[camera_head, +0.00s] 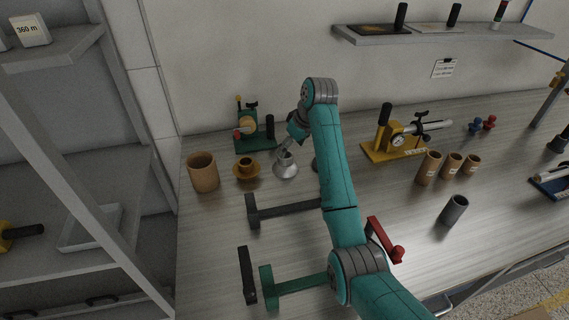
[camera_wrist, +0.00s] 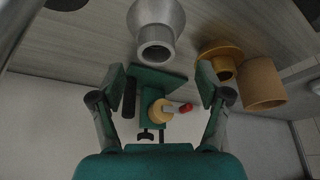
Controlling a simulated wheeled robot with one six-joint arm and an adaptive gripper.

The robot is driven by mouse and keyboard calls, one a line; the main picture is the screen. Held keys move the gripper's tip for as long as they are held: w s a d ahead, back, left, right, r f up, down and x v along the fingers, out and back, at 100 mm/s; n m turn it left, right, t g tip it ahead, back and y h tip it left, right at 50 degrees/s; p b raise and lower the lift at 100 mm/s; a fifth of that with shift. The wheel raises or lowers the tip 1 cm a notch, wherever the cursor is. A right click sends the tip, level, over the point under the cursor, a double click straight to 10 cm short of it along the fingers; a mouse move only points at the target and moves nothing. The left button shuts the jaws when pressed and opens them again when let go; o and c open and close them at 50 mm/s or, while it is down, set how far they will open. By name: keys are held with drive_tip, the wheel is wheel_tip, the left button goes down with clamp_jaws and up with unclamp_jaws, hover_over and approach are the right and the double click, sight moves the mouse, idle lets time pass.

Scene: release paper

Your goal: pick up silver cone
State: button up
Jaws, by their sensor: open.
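The silver cone (camera_head: 285,170) stands upright on the table in the head view, its wide base down and a narrow neck on top. In the wrist view the silver cone (camera_wrist: 157,24) is at the top centre, past the fingertips, with its open neck facing me. My gripper (camera_wrist: 160,82) is open, with its two fingers wide apart and nothing between them. In the head view my gripper is small and partly hidden by my own arm, close above and behind the cone. I cannot tell whether it touches the cone.
A yellow-brown flanged piece (camera_head: 246,170) and a brown cylinder (camera_head: 203,172) stand left of the cone. A green fixture (camera_head: 254,143) with a red-tipped handle stands behind; it also shows between my fingers in the wrist view (camera_wrist: 154,78). A dark T-shaped tool (camera_head: 285,209) lies in front.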

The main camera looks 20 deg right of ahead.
sight(286, 156)
drive_tip(key=shift+w+x, duration=0.15)
drive_tip(key=shift+x, duration=1.5)
drive_tip(key=shift+w+x, duration=0.1)
drive_tip(key=shift+x, duration=1.6)
drive_tip(key=shift+d, duration=0.2)
drive_tip(key=c, duration=1.3)
